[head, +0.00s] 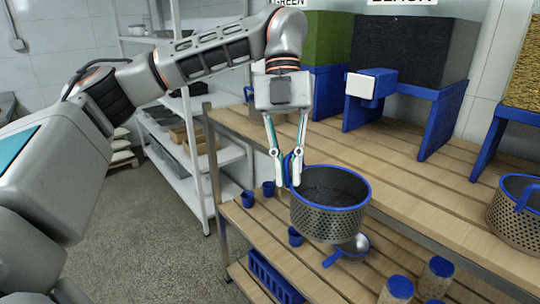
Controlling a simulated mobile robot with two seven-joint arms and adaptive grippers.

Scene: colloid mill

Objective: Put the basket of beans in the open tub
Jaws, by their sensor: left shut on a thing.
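A perforated metal basket (328,217) with a blue rim hangs upright in the middle of the head view. Dark contents, which look like black beans, show inside it. My left gripper (286,182) points down and is shut on the basket at its left side, by the blue handle. The basket is held in the air in front of the wooden bench. I cannot make out an open tub in this view. My right gripper is not in view.
A wooden bench (400,170) carries blue-framed bins marked green and black. Another blue-rimmed basket (517,222) stands at the right. Open floor lies at left.

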